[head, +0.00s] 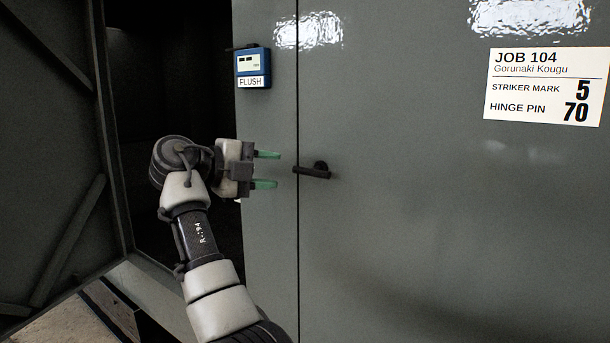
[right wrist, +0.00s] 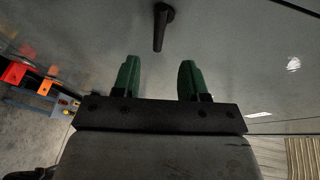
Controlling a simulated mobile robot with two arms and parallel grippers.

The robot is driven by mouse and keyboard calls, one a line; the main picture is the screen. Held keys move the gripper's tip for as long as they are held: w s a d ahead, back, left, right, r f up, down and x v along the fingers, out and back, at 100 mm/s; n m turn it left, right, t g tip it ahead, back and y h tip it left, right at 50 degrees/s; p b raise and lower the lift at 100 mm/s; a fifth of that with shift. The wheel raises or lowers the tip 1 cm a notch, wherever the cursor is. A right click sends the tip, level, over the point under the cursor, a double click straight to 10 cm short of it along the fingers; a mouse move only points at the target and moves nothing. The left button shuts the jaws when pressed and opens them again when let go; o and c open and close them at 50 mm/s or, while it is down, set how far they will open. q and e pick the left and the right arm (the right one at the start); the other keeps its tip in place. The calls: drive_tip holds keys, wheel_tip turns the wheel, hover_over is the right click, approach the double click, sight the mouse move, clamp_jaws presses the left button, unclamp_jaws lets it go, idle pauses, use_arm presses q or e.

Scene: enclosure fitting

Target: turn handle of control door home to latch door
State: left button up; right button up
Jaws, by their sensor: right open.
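The grey control door (head: 440,220) stands to the right of a thin vertical seam and looks closed in line with the panel beside it. Its dark lever handle (head: 313,171) lies nearly horizontal, pointing left from its round pivot to the seam. My right gripper (head: 266,170) is left of the handle, its green fingers open and pointing at it. In the right wrist view the handle (right wrist: 161,27) is ahead of the open fingers, centred on the gap, and apart from them. Nothing is between the fingers. My left gripper is out of view.
A blue gauge box (head: 252,67) marked FLUSH is on the panel left of the seam. A job card (head: 546,86) is on the door. A dark opening and a braced panel (head: 50,150) are at left. Orange and blue objects (right wrist: 40,85) show in the wrist view.

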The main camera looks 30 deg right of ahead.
sight(308, 173)
drive_tip(key=d, duration=0.3)
drive_tip(key=d+f+p, duration=0.1)
drive_tip(key=d, duration=0.2)
drive_tip(key=d+f+p, duration=0.1)
drive_tip(key=d, duration=0.3)
drive_tip(key=shift+a, duration=0.1)
clamp_jaws()
